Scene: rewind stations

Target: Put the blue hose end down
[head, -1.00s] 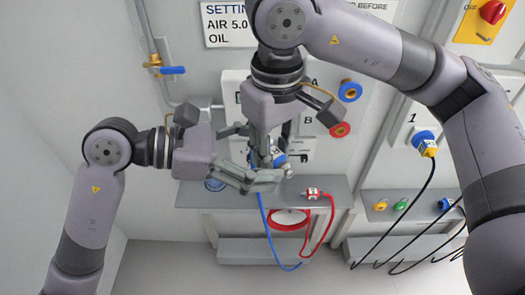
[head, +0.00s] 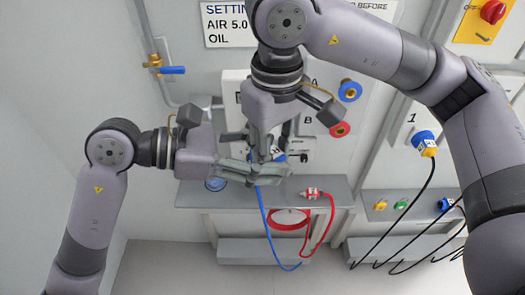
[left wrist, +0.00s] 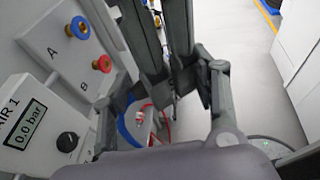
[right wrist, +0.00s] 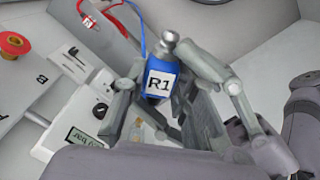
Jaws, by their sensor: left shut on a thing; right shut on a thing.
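The blue hose end (right wrist: 161,82), labelled R1 with a grey metal tip, sits between the fingers of my right gripper (right wrist: 155,95) in the right wrist view. In the head view my right gripper (head: 262,155) points down above the shelf, shut on the hose end. My left gripper (head: 254,172) comes in from the left, its fingers crossing right at the right gripper's tips. It is shut there on the same hose end, though its contact is largely hidden. The blue hose (head: 264,220) hangs down past the shelf front.
The blue port A (head: 349,91) and red port B (head: 340,129) are on the wall panel behind.

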